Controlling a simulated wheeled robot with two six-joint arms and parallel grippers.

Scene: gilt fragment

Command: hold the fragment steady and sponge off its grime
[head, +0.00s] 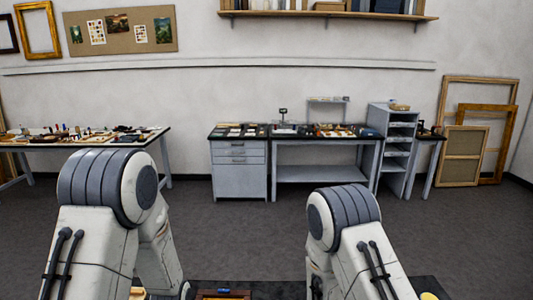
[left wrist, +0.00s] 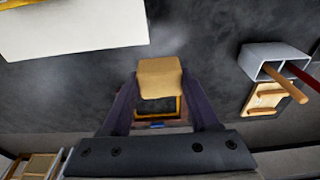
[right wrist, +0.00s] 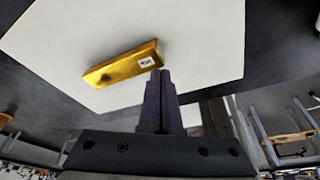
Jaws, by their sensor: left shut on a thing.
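The gilt fragment (right wrist: 122,65) is a gold bar lying on a white sheet (right wrist: 205,35) in the right wrist view. It has a dark grimy patch near its left end and a small white label with dark marks near its right end. My right gripper (right wrist: 160,76) has its fingers together, empty, with the tips close to the fragment's right end; I cannot tell if they touch it. My left gripper (left wrist: 160,88) is shut on a tan sponge (left wrist: 160,74), held over the dark bench top. Both grippers are hidden in the head view.
A wooden tray (left wrist: 172,127) shows between the left fingers. Side benches (head: 320,135) stand along the far wall.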

